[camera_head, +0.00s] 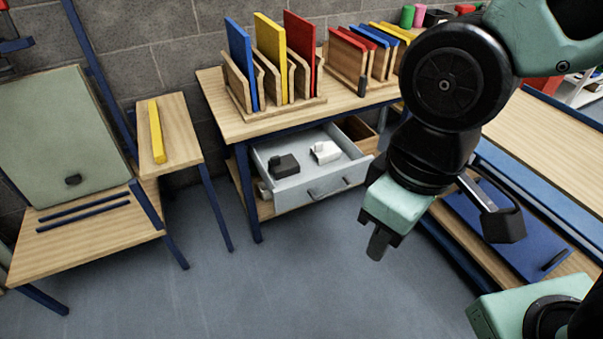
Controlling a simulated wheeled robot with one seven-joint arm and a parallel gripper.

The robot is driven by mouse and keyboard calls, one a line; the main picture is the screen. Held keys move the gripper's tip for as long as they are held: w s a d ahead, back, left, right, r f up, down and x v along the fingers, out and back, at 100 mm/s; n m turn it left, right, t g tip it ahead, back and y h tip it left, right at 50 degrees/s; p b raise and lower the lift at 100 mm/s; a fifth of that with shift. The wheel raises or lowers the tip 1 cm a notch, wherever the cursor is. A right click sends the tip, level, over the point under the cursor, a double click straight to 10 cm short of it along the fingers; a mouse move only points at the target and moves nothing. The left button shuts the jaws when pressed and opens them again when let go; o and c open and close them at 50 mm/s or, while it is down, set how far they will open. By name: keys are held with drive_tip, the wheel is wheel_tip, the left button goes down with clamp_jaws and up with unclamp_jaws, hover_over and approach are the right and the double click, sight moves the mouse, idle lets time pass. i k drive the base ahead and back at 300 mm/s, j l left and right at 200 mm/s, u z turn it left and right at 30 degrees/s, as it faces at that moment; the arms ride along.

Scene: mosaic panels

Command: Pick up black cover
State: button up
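A small black piece with a raised block on top, which looks like the black cover (284,166), lies in the left part of an open grey drawer (314,195). A similar white piece (326,151) lies to its right in the same drawer. My gripper (378,247) hangs in front of and to the right of the drawer in the picture, pointing down and apart from both pieces. Its fingers overlap from this side, so their opening does not show. Nothing is visible between them.
The drawer sits under a wooden table (228,122) bearing racks of coloured panels. A smaller table with a yellow bar (157,132) stands left. A blue panel (520,240) lies on a low shelf at right. The grey floor (250,290) before the drawer is clear.

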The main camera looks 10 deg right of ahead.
sight(285, 166)
drive_tip(key=i+j+u, duration=0.1)
drive_tip(key=i+j, duration=0.15)
drive_tip(key=j, duration=0.25)
drive_tip(key=i+j+u, duration=0.15)
drive_tip(key=j, duration=0.3)
drive_tip(key=i+j+u, duration=0.1)
drive_tip(key=i+j, duration=0.25)
drive_tip(key=i+j+u, duration=0.1)
drive_tip(key=i+j, duration=0.2)
drive_tip(key=j, duration=0.2)
